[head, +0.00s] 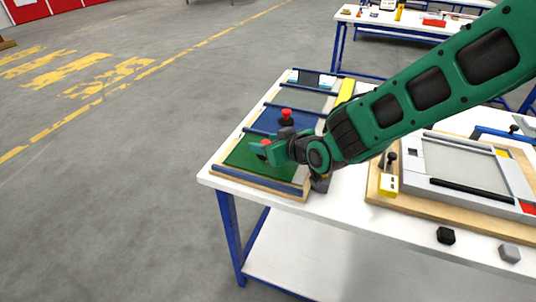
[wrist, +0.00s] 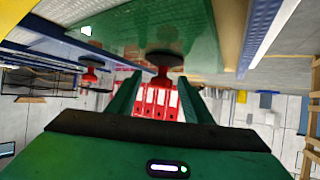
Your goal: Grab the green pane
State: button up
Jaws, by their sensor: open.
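The green pane (head: 240,160) lies flat in the near end of a wooden rack on the white table. Its red knob (head: 264,142) is partly hidden by my gripper (head: 262,150), which is low over the pane. In the wrist view, which looks upside down, the green pane (wrist: 205,35) fills the top. Its knob (wrist: 163,66) has a dark round base and stands just beyond and between the tips of my gripper (wrist: 160,82). The two green fingers are apart with nothing held. I cannot tell whether they touch the knob.
A blue pane (head: 268,121) with its own red knob (head: 286,113) lies behind the green one, between blue rails. A clear pane sits farther back. To the right, a grey frame fixture (head: 470,165) stands on a wooden board. Black (head: 446,236) and grey blocks (head: 509,253) lie near the table's front edge.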

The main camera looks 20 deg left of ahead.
grip_shut()
jog(key=shift+r, duration=0.1)
